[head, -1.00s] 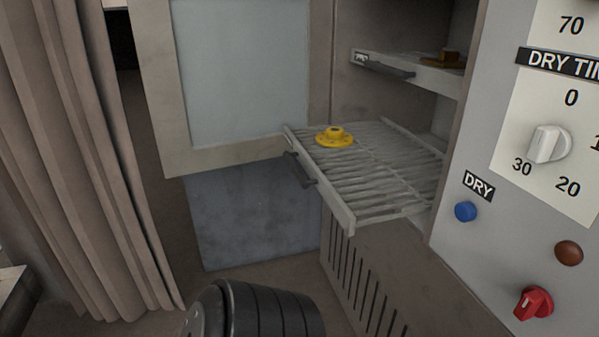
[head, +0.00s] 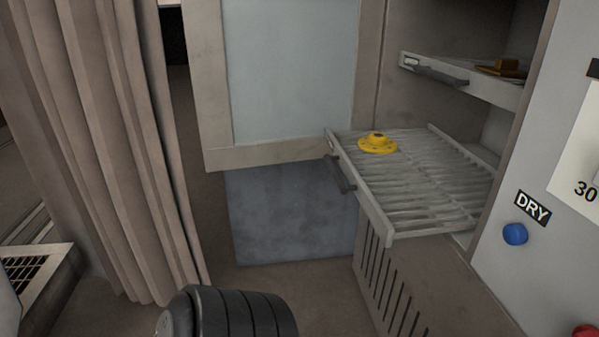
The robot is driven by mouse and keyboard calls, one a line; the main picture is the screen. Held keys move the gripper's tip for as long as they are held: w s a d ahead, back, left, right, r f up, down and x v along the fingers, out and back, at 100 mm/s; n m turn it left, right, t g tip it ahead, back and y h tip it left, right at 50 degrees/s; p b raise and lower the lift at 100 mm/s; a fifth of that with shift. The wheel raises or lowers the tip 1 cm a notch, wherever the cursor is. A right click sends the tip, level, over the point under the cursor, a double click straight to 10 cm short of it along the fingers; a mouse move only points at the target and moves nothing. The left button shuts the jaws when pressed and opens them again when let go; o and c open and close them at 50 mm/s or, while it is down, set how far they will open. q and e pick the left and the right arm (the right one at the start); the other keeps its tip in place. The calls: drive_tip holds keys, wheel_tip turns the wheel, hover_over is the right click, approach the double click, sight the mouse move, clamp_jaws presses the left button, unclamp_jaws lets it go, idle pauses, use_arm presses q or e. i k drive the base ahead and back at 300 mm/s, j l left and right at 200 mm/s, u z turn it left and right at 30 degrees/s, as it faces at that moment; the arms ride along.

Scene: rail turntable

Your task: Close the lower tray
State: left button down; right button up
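The lower tray (head: 388,222) is a pale slatted rack, pulled out of the cabinet toward the left. A dark handle (head: 341,174) is on its front edge. A yellow round flanged part (head: 377,143) sits on the tray near its far front corner. Neither gripper shows in the head view. A black ribbed piece, likely part of my own arm, shows at the bottom edge, well apart from the tray.
The upper tray (head: 463,79) sits above, with a brownish-yellow part (head: 503,68) on it. The cabinet door (head: 287,70) stands open behind. A curtain (head: 100,130) hangs at left. The control panel with a blue button (head: 515,234) is at right. Floor is clear before the tray.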

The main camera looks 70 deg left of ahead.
sight(384, 227)
drive_tip(key=u, duration=0.4)
drive_tip(key=i+u, duration=0.1)
drive_tip(key=u, duration=0.3)
drive_tip(key=l+u, duration=0.1)
drive_tip(key=u, duration=0.35)
drive_tip(key=l+u, duration=0.1)
drive_tip(key=u, duration=0.3)
drive_tip(key=i+l+u, duration=0.1)
drive_tip(key=u, duration=0.3)
